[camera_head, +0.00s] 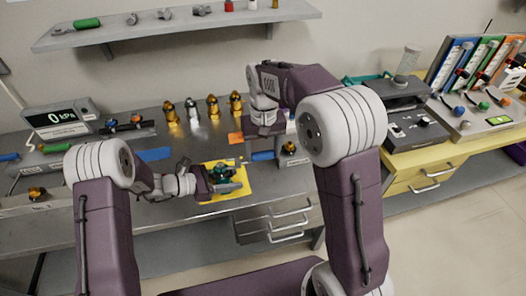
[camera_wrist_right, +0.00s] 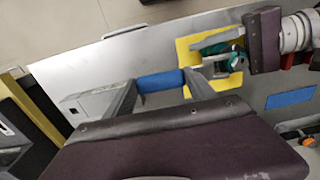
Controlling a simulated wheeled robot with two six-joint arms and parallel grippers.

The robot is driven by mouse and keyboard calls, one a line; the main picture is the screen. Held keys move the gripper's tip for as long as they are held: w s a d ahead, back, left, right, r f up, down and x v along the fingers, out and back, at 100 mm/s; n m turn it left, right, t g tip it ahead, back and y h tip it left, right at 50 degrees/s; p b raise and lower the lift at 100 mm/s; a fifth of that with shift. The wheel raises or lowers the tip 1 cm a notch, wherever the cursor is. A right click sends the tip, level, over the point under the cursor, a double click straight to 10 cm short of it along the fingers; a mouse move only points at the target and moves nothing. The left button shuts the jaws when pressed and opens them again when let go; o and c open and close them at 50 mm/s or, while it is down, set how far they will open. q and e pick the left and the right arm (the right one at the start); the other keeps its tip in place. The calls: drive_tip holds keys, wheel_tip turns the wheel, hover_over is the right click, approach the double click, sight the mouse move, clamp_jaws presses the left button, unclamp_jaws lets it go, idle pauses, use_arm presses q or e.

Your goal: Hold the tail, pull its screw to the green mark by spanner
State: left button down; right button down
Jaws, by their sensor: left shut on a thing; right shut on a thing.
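A teal and dark part, which looks like the tail (camera_head: 223,172), is over a yellow mat (camera_head: 238,194). My left gripper (camera_head: 222,178) is shut on it. In the right wrist view the tail (camera_wrist_right: 221,58) shows between the left gripper's grey fingers (camera_wrist_right: 220,48). My right gripper (camera_wrist_right: 160,82) is shut on a blue handle (camera_wrist_right: 160,80), which looks like the spanner's. The handle also shows in the head view (camera_head: 263,156), to the right of the tail. The spanner's head, the screw and the green mark cannot be made out clearly.
Several gold and silver figures (camera_head: 212,106) stand at the back of the grey table. A pressure display (camera_head: 60,116) stands at the left. A blue patch (camera_head: 155,154) lies on the table. A yellow cabinet (camera_head: 425,158) with devices stands at the right.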

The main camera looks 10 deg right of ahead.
drive_tip(key=shift+a, duration=0.6)
drive_tip(key=shift+d+r, duration=1.45)
drive_tip(key=shift+d, duration=0.1)
